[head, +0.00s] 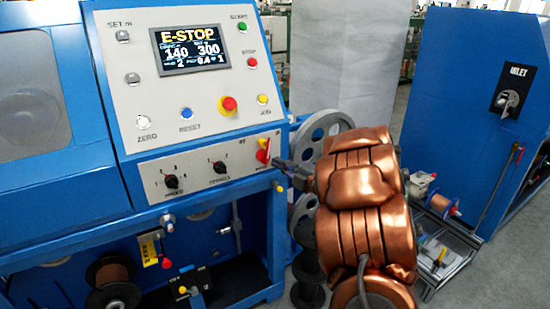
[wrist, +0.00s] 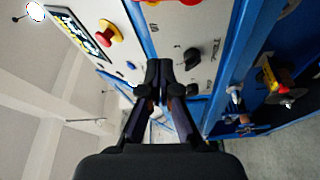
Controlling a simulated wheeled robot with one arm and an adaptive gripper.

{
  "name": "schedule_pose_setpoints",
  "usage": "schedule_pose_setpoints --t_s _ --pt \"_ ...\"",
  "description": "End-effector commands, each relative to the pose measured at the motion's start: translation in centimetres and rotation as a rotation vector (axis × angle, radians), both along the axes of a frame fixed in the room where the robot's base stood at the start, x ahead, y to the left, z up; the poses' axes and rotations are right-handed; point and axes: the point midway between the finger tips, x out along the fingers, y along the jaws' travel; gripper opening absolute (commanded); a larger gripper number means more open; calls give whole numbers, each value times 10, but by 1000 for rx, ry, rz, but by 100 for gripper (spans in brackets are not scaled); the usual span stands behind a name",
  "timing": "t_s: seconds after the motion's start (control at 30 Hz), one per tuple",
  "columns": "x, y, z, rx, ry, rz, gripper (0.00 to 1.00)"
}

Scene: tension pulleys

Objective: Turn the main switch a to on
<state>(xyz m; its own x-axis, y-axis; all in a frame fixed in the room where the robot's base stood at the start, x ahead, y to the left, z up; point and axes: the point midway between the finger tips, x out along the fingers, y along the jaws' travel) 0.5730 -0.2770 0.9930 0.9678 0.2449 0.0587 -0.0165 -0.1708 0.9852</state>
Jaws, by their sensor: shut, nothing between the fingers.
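The main switch appears to be the red handle (head: 264,150) at the right end of the lower control strip in the head view. Its handle stands nearly upright, tilted a little; its labels are too small to read. In the wrist view, only some red at the top edge may belong to it. My gripper (head: 281,163) is shut and empty, just right of and slightly below the red handle in the head view; I cannot tell whether it touches. In the wrist view, my gripper (wrist: 160,66) has its fingertips together beside a black knob (wrist: 191,57).
The strip carries two black knobs (head: 171,182). Above are a screen (head: 189,49) reading E-STOP and a red emergency button (head: 229,104) on yellow. A grey pulley wheel (head: 324,135) stands behind my arm. A blue cabinet (head: 450,100) stands at right.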

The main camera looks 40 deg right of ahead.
Motion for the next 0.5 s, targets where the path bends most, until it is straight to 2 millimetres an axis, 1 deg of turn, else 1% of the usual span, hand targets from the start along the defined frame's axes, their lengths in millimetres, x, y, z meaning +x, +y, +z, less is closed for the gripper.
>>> schedule_pose_setpoints --t_s 0.17,0.3,0.5 --pt "22 7 3 2 1 3 0" --pt "42 12 6 1 -4 3 0" --pt "69 19 5 2 2 1 0"
